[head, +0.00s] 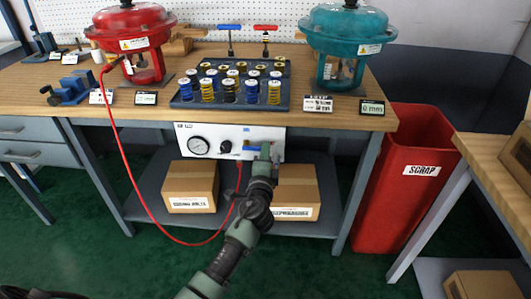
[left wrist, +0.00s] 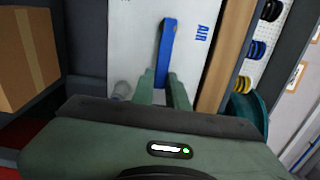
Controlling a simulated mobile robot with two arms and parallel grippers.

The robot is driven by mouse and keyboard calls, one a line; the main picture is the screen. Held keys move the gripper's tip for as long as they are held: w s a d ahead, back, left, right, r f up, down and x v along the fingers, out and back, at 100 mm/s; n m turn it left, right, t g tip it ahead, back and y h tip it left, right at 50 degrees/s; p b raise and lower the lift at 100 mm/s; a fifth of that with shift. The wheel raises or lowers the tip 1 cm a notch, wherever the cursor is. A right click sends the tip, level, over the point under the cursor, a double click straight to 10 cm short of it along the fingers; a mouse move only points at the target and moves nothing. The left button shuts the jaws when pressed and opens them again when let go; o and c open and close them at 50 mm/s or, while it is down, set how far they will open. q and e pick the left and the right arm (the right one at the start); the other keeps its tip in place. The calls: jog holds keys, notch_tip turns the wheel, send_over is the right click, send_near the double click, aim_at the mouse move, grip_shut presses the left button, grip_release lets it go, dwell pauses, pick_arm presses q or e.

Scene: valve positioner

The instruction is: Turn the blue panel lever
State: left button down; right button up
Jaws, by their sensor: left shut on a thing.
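The white panel (head: 215,133) hangs under the bench's front edge. It carries a round gauge, a dark knob and the blue panel lever (head: 251,148). My left gripper (head: 265,153) is at the right part of the panel and is shut on the lever's end. In the left wrist view the lever (left wrist: 167,48) runs between the two green fingers (left wrist: 161,82), next to blue AIR lettering on the panel. The gripper hides part of the lever in the head view. My right gripper is not in view.
A red hose (head: 133,178) loops from the red actuator (head: 130,20) to below the panel. Cardboard boxes (head: 190,180) stand on the lower shelf. A tray of springs (head: 278,100) and a teal actuator (head: 345,25) stand on the bench. A red scrap bin (head: 400,195) is at right.

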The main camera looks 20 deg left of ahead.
pick_arm(q)
jog(key=shift+a, duration=0.15)
